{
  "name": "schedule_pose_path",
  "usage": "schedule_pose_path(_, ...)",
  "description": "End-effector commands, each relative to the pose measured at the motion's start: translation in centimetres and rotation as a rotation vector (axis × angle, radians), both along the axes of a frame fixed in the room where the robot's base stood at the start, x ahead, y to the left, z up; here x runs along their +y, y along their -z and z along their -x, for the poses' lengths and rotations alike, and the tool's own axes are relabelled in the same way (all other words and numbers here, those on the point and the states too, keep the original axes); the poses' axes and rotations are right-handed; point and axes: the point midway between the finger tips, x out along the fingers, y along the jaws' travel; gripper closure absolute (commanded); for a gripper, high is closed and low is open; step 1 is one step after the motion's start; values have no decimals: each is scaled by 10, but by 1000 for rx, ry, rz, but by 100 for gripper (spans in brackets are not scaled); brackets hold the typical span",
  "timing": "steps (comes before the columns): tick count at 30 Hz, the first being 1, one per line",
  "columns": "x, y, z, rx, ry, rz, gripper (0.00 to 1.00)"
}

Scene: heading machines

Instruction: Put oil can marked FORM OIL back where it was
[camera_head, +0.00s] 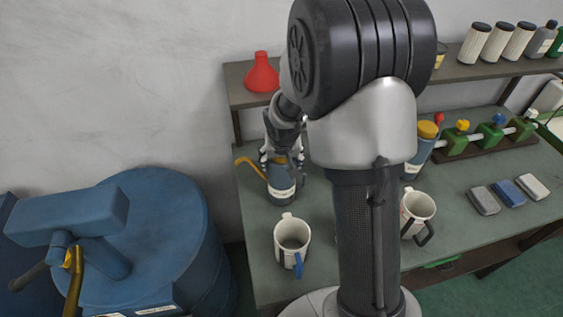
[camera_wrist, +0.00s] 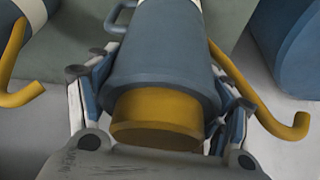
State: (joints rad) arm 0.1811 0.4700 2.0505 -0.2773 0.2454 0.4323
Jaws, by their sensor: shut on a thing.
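My gripper (camera_head: 281,160) is shut on a blue oil can (camera_head: 282,190) with a white label and a yellow spout pointing left in the head view. The can is upright at the left of the green bench (camera_head: 258,228), beneath the shelf; I cannot tell whether its base touches the bench. The label is too small to read. In the wrist view, the same can (camera_wrist: 163,55) sits between both fingers, its yellow cap towards the palm. Part of another can with a yellow spout (camera_wrist: 18,70) shows at the left edge of that view.
A white jug (camera_head: 291,240) stands in front of the can, and another jug (camera_head: 417,213) is right of my arm. A red funnel (camera_head: 262,74) is on the shelf (camera_head: 240,88) above. A blue drum (camera_head: 165,235) is left of the bench. My arm hides the bench middle.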

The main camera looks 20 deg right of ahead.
Motion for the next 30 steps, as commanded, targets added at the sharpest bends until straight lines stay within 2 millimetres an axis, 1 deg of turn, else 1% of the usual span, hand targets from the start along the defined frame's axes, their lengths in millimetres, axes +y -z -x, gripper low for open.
schedule_pose_path(6,0,-2,-1,-5,0,1,92)
schedule_pose_path(10,0,2,-1,-5,1,1,92)
schedule_pose_path(11,0,3,0,-2,0,1,27)
schedule_pose_path(20,0,2,0,-2,0,1,7)
schedule_pose_path(30,0,2,0,-2,0,1,7)
